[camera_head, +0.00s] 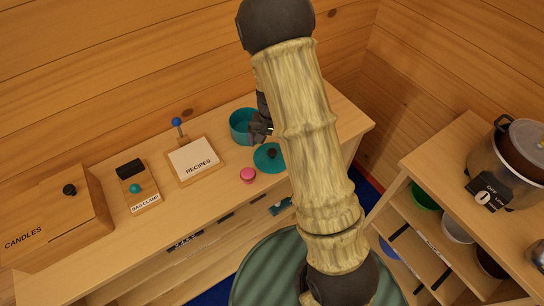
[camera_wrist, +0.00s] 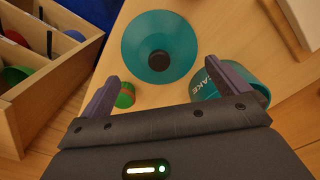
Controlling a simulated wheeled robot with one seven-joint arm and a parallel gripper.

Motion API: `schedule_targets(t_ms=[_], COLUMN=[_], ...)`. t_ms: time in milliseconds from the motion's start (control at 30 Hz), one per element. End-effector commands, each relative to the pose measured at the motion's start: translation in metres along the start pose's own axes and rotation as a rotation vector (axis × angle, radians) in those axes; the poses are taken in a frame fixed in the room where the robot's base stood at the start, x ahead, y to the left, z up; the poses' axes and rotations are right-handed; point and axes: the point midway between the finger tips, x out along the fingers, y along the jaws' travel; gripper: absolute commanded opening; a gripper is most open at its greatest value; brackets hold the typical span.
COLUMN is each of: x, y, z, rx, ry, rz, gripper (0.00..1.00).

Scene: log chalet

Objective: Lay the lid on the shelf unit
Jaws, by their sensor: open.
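The lid (camera_head: 268,158) is a flat teal disc with a dark round knob. It lies on the light wooden cabinet top, beside a teal pot (camera_head: 241,123). The wrist view shows the lid (camera_wrist: 176,32) ahead of the fingertips, roughly centred, with nothing in the jaws. My gripper (camera_wrist: 156,76) is open and above the cabinet top. In the head view my gripper (camera_head: 262,122) is partly hidden behind my arm, close to the pot and lid. A wooden shelf unit (camera_head: 420,165) stands at the right, with bowls in its open compartments.
A small pink round thing (camera_head: 248,175) lies near the lid. A recipes board (camera_head: 196,161), bag clamp board (camera_head: 144,199) and candles box (camera_head: 55,222) stand to the left. A cooker (camera_head: 510,160) occupies the shelf unit's top. An open divided wooden compartment (camera_wrist: 28,104) shows in the wrist view.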

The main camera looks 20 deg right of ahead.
Motion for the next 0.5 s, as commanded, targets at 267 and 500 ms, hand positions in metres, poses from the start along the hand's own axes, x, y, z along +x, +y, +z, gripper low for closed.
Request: schedule_targets(t_ms=[267, 500], x=[0.021, 0.049], y=[0.001, 0.001], z=[0.002, 0.002], rx=[0.000, 0.001], ry=[-0.005, -0.002], rz=[0.002, 0.001], gripper=[1.00, 1.00])
